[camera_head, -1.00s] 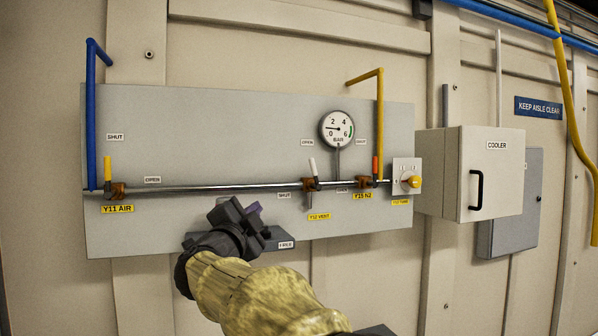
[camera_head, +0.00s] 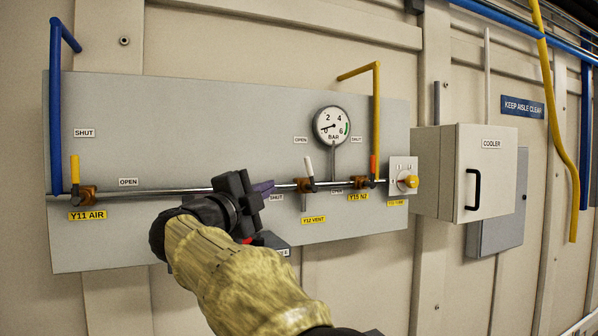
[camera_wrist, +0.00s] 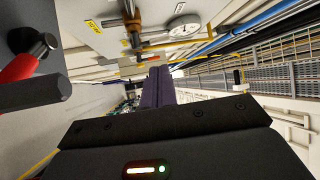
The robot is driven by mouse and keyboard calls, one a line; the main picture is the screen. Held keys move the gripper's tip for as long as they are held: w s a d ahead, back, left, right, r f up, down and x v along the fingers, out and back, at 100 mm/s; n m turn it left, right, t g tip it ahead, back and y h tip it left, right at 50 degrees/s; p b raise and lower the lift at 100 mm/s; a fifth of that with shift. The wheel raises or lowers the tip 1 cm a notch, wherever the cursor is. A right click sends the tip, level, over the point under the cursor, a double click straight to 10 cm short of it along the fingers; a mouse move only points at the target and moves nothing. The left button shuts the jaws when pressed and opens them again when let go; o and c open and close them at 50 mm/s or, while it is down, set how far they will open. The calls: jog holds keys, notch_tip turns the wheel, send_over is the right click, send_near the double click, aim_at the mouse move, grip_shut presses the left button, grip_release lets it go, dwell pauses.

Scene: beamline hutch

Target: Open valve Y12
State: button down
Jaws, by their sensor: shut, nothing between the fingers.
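Valve Y12 VENT (camera_head: 305,185) sits on the horizontal pipe of the grey panel, above its yellow label (camera_head: 313,219). Its white-tipped lever (camera_head: 308,166) points up, close to the OPEN label (camera_head: 300,139); the SHUT label (camera_head: 276,198) is to the lower left. My gripper (camera_head: 264,188) is left of the valve, its purple fingers shut and empty, apart from the lever. In the wrist view the fingers (camera_wrist: 156,86) are together, and a brown valve body, probably Y12 (camera_wrist: 133,18), is at the top.
Valve Y15 N2 (camera_head: 371,182) and a yellow-knobbed switch (camera_head: 409,182) are close on the right. A gauge (camera_head: 331,126) is above. Valve Y11 AIR (camera_head: 82,192) is far left. A red, black-ended handle (camera_wrist: 25,83) is beside my gripper. The cooler cabinet (camera_head: 495,160) juts out at right.

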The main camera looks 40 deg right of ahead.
aim_at(306, 164)
jog(key=p+x, duration=0.2)
jog(key=x, duration=0.2)
jog(key=p+x, duration=0.3)
jog(key=x, duration=0.1)
jog(key=p+x, duration=0.2)
jog(key=x, duration=0.2)
jog(key=shift+d+r, duration=0.3)
jog(key=shift+r, duration=0.05)
jog(key=shift+w+d+p, duration=0.2)
jog(key=shift+d+p, duration=0.2)
jog(key=shift+d, duration=0.1)
jog(key=shift+d, duration=0.1)
jog(key=shift+s+d+r+b, duration=0.2)
jog(key=shift+d+r+b, duration=0.2)
jog(key=shift+d+r, duration=0.2)
